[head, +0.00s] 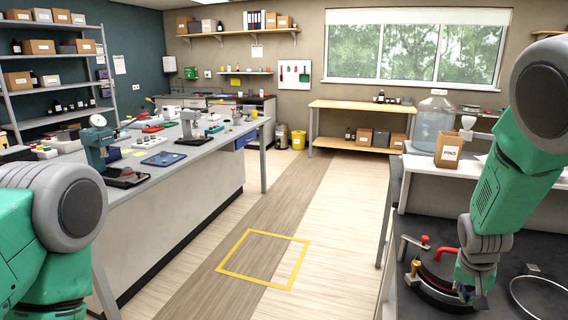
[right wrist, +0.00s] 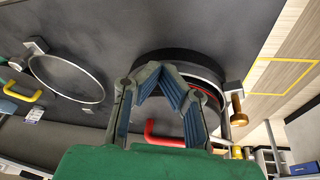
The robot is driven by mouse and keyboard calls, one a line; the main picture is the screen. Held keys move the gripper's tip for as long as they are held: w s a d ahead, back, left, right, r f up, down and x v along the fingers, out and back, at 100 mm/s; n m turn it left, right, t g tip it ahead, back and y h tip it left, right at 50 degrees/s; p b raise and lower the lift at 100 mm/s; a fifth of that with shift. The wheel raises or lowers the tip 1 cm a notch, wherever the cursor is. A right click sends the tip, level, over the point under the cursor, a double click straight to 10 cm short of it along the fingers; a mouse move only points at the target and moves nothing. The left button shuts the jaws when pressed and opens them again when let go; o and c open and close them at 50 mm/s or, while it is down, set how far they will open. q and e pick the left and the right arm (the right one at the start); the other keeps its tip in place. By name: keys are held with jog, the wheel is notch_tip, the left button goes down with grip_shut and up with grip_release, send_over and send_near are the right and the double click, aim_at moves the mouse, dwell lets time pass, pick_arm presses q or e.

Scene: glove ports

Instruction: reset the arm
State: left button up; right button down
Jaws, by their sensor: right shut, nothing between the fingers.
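My right arm (head: 515,150) is green and grey and reaches down over the dark bench at the right. Its gripper (head: 477,297) is low over a round black port (head: 436,279) with a red handle (head: 445,252). In the right wrist view the fingers (right wrist: 163,78) are shut and empty, close to the port (right wrist: 190,58); I cannot tell whether they touch it. The red handle (right wrist: 165,137) shows between the finger links. Only the upper part of my left arm (head: 60,210) shows at the left; its gripper is out of view.
A brass knob (right wrist: 237,108) sits at the port's edge. A metal ring (head: 541,297) lies on the dark bench (head: 505,265). A paper bag (head: 449,150) and large bottle (head: 432,120) stand behind. The floor with a yellow square (head: 262,259) is clear.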

jog(key=s+a+f+n+g+y, duration=0.1)
jog(key=s+a+f+n, duration=0.15)
jog(key=s+f, duration=0.55)
jog(key=s+a+f+n, duration=0.1)
jog(key=s+a+f, duration=0.2)
jog(key=s+f, duration=0.45)
jog(key=s+a+n+g+y, duration=0.15)
jog(key=s+a, duration=0.25)
jog(key=s, duration=0.7)
jog(key=s+a+n+y, duration=0.15)
jog(key=s+a, duration=0.25)
jog(key=s, duration=0.7)
jog(key=w+f+n+t+h+b, duration=0.1)
jog(key=w+f+b, duration=0.2)
jog(key=f+b, duration=1.1)
jog(key=shift+w+a+f+n, duration=0.2)
jog(key=shift+w+a+n, duration=0.1)
jog(key=shift+w+n, duration=0.05)
